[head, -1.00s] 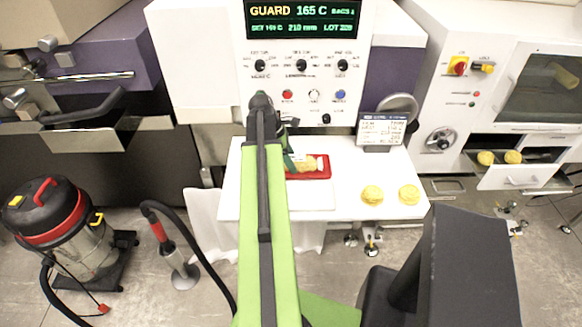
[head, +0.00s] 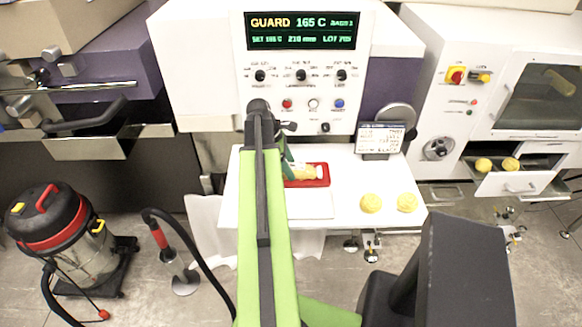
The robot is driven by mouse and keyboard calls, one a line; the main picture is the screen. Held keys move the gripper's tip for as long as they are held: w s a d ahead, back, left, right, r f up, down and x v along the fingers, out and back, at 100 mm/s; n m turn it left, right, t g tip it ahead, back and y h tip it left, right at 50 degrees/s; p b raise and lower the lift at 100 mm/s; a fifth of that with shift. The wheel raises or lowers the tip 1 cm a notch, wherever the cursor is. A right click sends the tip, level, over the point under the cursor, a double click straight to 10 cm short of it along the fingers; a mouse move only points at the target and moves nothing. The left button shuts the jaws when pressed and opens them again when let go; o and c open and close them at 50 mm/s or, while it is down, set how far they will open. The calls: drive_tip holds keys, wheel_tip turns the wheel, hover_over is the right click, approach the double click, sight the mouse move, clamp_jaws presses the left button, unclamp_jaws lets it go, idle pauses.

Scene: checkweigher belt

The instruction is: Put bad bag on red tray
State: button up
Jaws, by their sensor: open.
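A red tray (head: 322,182) lies on the white table just right of my arm. A yellow and whitish bag (head: 303,172) rests on it; its left end is hidden by my arm. My gripper (head: 287,166) hangs down at the tray's left side, mostly hidden behind the green arm. It is open, and I cannot tell whether it touches the bag. Two round yellow bags, one on the left (head: 371,203) and one on the right (head: 407,202), sit on the table's right part. I cannot tell which bag is bad.
The white table (head: 345,215) is clear between tray and round bags. A sign (head: 380,138) stands at its back right, before the machine panel (head: 305,75). An open drawer (head: 515,184) at right holds two yellow items. A vacuum cleaner (head: 70,240) stands on the floor at left.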

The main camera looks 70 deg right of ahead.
drive_tip(key=p+v, duration=0.8)
drive_tip(key=v, duration=0.2)
drive_tip(key=shift+w+r, duration=0.1)
drive_tip(key=shift+w, duration=0.05)
drive_tip(key=w+a+f+m+t, duration=0.2)
drive_tip(key=w+a+t, duration=0.1)
drive_tip(key=w+a, duration=2.25)
drive_tip(key=w+a+m, duration=0.1)
drive_tip(key=w+a, duration=0.1)
drive_tip(key=a, duration=1.3)
drive_tip(key=w+a+m+t+y, duration=0.1)
drive_tip(key=w+a, duration=0.1)
drive_tip(key=a, duration=1.4)
drive_tip(key=shift+w, duration=0.25)
drive_tip(key=shift+a, duration=0.1)
